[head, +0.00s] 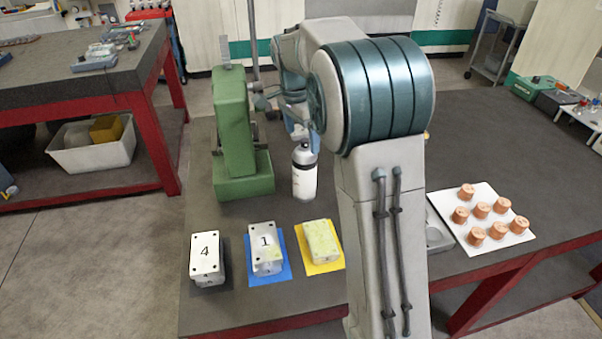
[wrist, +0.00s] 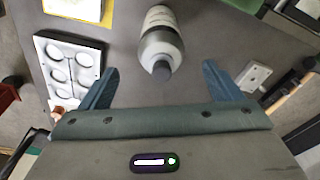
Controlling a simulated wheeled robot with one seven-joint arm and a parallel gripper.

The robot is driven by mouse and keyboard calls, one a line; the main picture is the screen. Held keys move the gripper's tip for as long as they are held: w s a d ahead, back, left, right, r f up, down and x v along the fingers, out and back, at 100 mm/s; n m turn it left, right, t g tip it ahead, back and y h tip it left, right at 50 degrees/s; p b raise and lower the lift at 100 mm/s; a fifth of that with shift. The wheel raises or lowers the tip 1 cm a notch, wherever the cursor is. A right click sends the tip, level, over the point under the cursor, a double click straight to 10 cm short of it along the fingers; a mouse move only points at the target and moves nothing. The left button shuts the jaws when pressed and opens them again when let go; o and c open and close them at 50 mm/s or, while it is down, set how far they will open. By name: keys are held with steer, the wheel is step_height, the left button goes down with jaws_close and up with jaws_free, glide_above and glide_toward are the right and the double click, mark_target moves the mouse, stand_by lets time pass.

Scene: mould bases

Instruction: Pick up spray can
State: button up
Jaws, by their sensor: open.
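The spray can (head: 305,176) is white with a grey shoulder and dark cap, and stands upright on the dark table beside the green machine. In the wrist view the spray can (wrist: 160,38) shows cap end nearest, at the top centre. My gripper (wrist: 160,68) is open, with one blue finger on each side of the can's cap end in the picture. No contact is visible between fingers and can. In the head view my gripper sits just above the can, partly hidden by my arm.
A green machine (head: 233,130) stands close left of the can. Several numbered moulds, including one on a blue mat (head: 285,270) and one on a yellow mat (head: 330,263), line the front. A white board (head: 500,195) with several copper pieces is at right. A tray with round cavities (wrist: 45,60) shows in the wrist view.

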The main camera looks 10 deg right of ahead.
mark_target(304, 146)
steer(key=shift+w+d+f+p, duration=0.15)
steer(key=shift+f+p, duration=0.15)
steer(key=shift+f, duration=1)
steer(key=shift+w+d+f+p, duration=0.1)
steer(key=shift+d+f+p, duration=0.15)
steer(key=shift+f, duration=1)
steer(key=shift+w+d+f+p, duration=0.1)
steer(key=shift+f+p, duration=0.25)
steer(key=shift+f, duration=0.95)
steer(key=c, duration=1.8)
steer(key=shift+r, duration=0.15)
